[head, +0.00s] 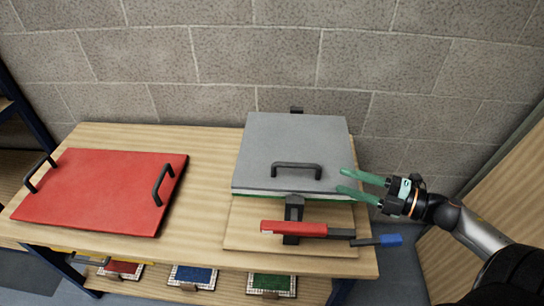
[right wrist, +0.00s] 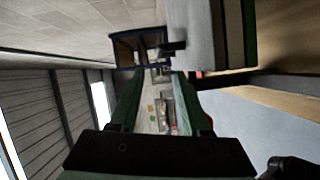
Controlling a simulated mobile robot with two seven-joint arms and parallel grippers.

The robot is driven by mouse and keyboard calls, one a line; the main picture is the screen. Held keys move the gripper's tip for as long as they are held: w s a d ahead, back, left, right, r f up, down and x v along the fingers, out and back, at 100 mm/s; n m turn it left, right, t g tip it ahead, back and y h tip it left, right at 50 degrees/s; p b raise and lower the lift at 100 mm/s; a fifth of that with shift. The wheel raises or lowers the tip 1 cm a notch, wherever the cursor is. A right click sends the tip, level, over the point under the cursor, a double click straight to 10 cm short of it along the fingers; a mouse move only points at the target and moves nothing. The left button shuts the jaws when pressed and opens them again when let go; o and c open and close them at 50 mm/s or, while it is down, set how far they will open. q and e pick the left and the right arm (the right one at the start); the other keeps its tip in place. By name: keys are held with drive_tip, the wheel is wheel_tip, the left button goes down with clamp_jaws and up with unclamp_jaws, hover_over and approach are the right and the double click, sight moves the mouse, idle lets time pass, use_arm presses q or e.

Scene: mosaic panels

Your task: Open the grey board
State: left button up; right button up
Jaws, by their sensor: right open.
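The grey board (head: 290,140) lies flat and closed at the right of the wooden table, with a dark handle (head: 297,168) near its front edge. A thin white and green layer shows under its front edge. My right gripper (head: 342,180) has green fingers, open and empty, pointing left at the board's right front side. Its tips appear close to the board's edge; I cannot tell whether they touch. In the right wrist view the board's side (right wrist: 195,35) is at the upper right, beside the open fingers (right wrist: 155,80). My left gripper is not in view.
A red board (head: 100,185) with two handles lies at left. A block wall (head: 220,60) stands behind. Mosaic panels (head: 271,284) sit below.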

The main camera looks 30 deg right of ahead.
sight(297, 164)
drive_tip(key=shift+y, duration=0.3)
drive_tip(key=x, duration=1.3)
drive_tip(key=shift+a, duration=0.1)
drive_tip(key=shift+c, duration=0.2)
clamp_jaws()
idle(0.9)
